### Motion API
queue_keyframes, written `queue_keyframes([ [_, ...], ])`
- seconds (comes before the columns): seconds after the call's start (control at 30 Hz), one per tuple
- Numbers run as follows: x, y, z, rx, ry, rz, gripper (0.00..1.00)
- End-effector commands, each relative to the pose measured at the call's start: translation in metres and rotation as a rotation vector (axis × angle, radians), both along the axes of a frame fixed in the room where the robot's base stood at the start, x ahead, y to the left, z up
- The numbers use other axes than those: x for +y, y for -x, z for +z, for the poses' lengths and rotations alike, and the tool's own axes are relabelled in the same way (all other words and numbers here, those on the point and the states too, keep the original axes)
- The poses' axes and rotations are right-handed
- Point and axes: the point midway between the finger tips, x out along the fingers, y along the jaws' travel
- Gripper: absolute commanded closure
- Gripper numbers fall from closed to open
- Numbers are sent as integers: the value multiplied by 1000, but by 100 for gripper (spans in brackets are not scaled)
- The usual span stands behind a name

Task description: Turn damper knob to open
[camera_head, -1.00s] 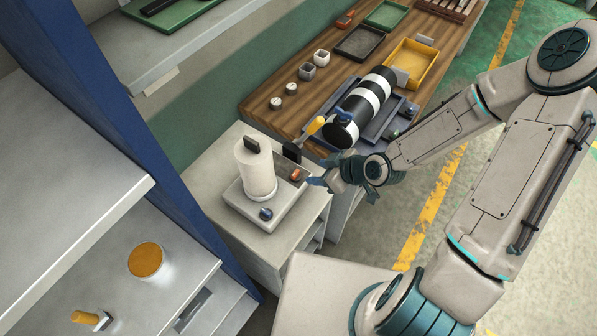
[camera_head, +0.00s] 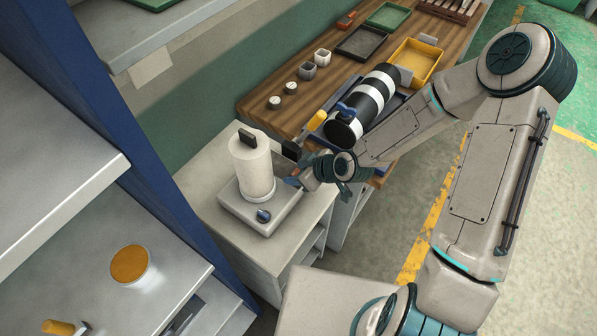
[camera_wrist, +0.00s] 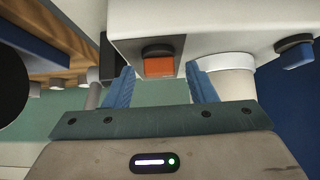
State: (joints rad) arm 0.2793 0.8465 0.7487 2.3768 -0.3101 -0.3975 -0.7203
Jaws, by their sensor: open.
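A small unit with a pale square base (camera_head: 236,207) and white cylinder (camera_head: 251,166) stands on a grey cabinet. A dark blue knob (camera_head: 263,216) is on its front edge; it also shows at the right of the wrist view (camera_wrist: 294,55). My gripper (camera_head: 292,174) is open and empty at the base's right side. I cannot tell which knob is the damper knob.
The black-and-white cylinder (camera_head: 368,98) and a yellow handle (camera_head: 317,121) are on the wooden bench behind, with a yellow tray (camera_head: 416,61). A blue shelf post (camera_head: 130,150) stands at the left. The cabinet top (camera_head: 202,172) is clear around the base.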

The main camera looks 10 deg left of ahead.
Motion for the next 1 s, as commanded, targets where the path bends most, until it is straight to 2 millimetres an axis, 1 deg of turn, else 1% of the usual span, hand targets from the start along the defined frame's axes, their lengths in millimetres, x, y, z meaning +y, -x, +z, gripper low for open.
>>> queue_keyframes([
  [0.07, 0, 0, 0, 0, 0, 0, 49],
  [0.1, 0, 0, 0, 0, 0, 0, 52],
  [0.17, 0, 0, 0, 0, 0, 0, 69],
  [0.2, 0, 0, 0, 0, 0, 0, 80],
  [0.23, 0, 0, 0, 0, 0, 0, 88],
  [0.27, 0, 0, 0, 0, 0, 0, 94],
  [0.5, 0, 0, 0, -1, 1, -8, 94],
  [0.67, 0, 0, -2, -4, 2, -49, 94],
  [0.87, 1, 2, -5, -8, 2, -159, 94],
  [1.0, 3, 3, -5, -10, 0, -267, 94],
])
